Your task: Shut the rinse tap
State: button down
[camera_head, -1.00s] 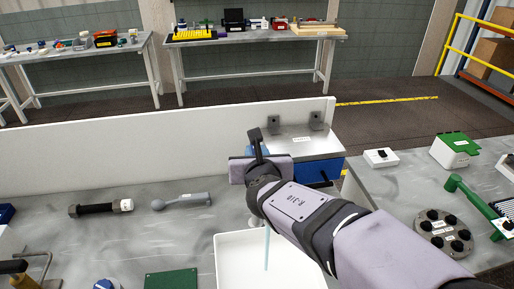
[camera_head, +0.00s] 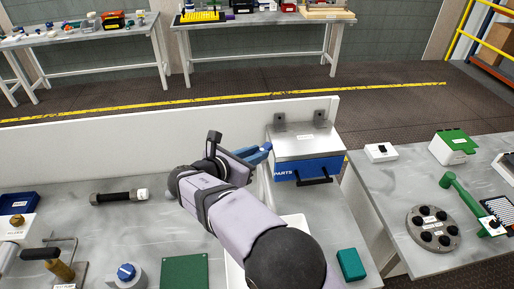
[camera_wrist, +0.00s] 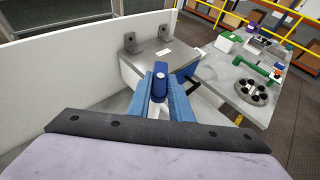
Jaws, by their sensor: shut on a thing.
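My gripper (camera_wrist: 159,98) is shut on a dark blue handle (camera_wrist: 160,72) with a pale spot on its end, which looks like the rinse tap's handle. The light blue fingers lie on either side of it in the wrist view. In the head view my gripper (camera_head: 254,154) is at the back of the bench, left of the parts box. The tap's body and spout are hidden by my arm and gripper. A white basin (camera_head: 297,222) shows only at its edges behind my arm. I cannot see whether water runs now.
A grey-lidded blue parts box (camera_head: 308,166) with a black handle stands close to the right of my gripper. A low white wall (camera_head: 80,150) runs behind the bench. A teal block (camera_head: 350,265) lies at the front right. A black bar (camera_head: 118,196) lies at left.

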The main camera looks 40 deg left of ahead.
jog(key=shift+w+a+m+h+p, duration=0.1)
jog(key=shift+a+m+h+p, duration=0.05)
jog(key=shift+m+h+p, duration=0.65)
jog(key=shift+a+m+h+p, duration=0.15)
jog(key=shift+m+h+p, duration=0.45)
jog(key=shift+h+p, duration=0.3)
jog(key=c, duration=1.6)
grip_release()
jog(key=shift+s+a+r+b, duration=0.1)
jog(key=shift+s+a+b, duration=0.05)
jog(key=shift+s+b, duration=0.3)
jog(key=shift+r+b+v, duration=0.1)
jog(key=shift+b+v, duration=0.1)
jog(key=shift+v, duration=1.4)
jog(key=shift+r+b+v, duration=0.15)
jog(key=shift+b+v, duration=0.05)
jog(key=shift+v, duration=1.45)
jog(key=shift+w+f, duration=0.1)
jog(key=shift+w, duration=0.05)
